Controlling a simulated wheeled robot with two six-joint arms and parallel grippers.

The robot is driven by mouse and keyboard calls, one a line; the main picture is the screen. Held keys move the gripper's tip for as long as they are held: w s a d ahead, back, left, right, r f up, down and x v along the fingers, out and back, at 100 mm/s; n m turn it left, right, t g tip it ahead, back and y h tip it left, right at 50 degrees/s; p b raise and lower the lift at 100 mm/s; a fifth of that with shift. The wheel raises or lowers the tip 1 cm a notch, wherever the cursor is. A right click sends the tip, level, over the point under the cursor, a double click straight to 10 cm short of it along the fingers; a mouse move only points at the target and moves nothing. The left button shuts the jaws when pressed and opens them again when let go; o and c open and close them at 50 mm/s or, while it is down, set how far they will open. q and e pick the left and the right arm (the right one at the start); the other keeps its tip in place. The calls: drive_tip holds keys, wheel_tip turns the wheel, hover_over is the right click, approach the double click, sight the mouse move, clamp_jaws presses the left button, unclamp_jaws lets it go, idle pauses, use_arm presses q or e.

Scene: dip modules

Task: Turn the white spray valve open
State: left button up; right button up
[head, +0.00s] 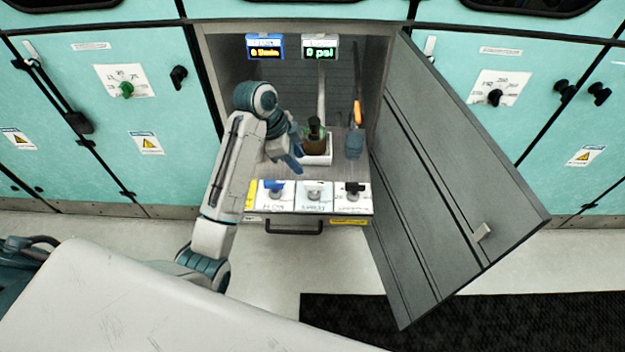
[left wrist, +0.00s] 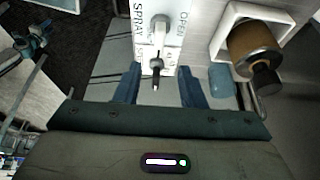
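The white spray valve (head: 315,189) is the middle one of three valves on the white labelled panel at the cabinet's front. In the left wrist view a pale valve handle (left wrist: 160,24) stands on a label reading SPRAY and OPEN. A grey piece with a dark tip (left wrist: 156,68) shows just below it, between my fingers. My left gripper (head: 294,154) is above and behind the panel in the head view. In the left wrist view my left gripper (left wrist: 160,72) is open, its blue fingers apart, with no visible grip on anything. My right gripper is out of view.
A blue valve (head: 274,187) and a black valve (head: 352,188) flank the white one. An orange-handled tool (head: 357,115) is further right. The open grey door (head: 440,190) blocks the right side.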

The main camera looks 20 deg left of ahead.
sight(313, 182)
use_arm(q)
drive_tip(key=p+x, duration=0.1)
drive_tip(key=x, duration=0.9)
drive_tip(key=shift+f, duration=0.1)
clamp_jaws()
